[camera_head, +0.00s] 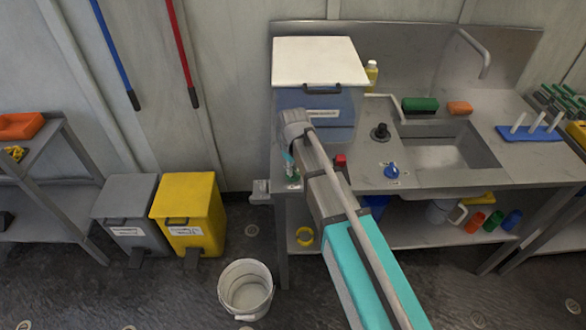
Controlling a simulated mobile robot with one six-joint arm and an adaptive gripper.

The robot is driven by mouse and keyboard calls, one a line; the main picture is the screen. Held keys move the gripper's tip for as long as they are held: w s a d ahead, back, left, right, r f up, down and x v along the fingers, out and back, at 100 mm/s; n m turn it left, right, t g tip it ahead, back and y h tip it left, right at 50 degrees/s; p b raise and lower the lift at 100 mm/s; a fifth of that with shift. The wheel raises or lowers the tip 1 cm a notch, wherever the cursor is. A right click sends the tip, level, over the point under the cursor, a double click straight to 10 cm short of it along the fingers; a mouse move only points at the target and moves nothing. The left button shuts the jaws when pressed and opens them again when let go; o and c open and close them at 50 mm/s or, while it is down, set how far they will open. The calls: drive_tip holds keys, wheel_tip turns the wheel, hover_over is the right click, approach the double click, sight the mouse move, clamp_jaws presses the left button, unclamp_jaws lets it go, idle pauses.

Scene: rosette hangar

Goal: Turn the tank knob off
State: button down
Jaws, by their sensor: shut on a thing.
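The tank (341,104) is a see-through blue box with a white lid (314,60) and a front label, at the left end of the steel counter. My arm reaches up from the bottom right and ends in front of the tank's lower left. My gripper (290,166) is mostly hidden behind my own wrist; only a small teal and pale part shows low at the counter's front left corner. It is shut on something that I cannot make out. No knob shows clearly on the tank; a small red piece (340,160) shows just right of my arm, below the tank.
A blue knob-like piece (392,171) and a black one (380,132) stand on the counter left of the sink (440,150). Yellow (190,207) and grey bins and a white bucket (246,288) stand on the floor.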

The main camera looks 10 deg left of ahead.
drive_tip(key=m, duration=0.3)
drive_tip(key=shift+m, duration=2.3)
drive_tip(key=c, duration=0.6)
unclamp_jaws()
drive_tip(key=shift+c, duration=0.2)
